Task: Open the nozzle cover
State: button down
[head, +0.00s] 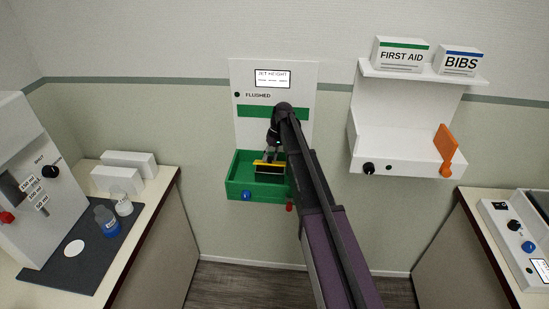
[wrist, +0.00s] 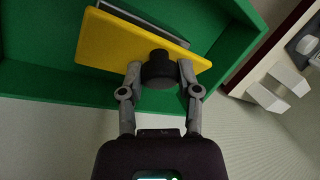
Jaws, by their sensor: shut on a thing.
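The nozzle cover is a yellow plate (head: 260,163) inside the green basin (head: 238,184) of the wall unit. In the wrist view the yellow plate (wrist: 110,42) fills the upper middle, with a round black knob (wrist: 158,66) on its near face. My gripper (wrist: 160,76) has a finger on each side of the knob and is shut on it. In the head view my gripper (head: 271,146) and arm reach down into the basin from the right and hide part of the cover. A grey strip (wrist: 150,17) shows behind the plate's upper edge.
A white shelf unit (head: 400,140) with an orange lever (head: 445,149) hangs to the right. Counters stand on both sides, with bottles (head: 107,222) on the left one.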

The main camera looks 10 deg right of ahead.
jog(key=shift+d, duration=0.1)
jog(key=shift+c, duration=1.5)
grip_release()
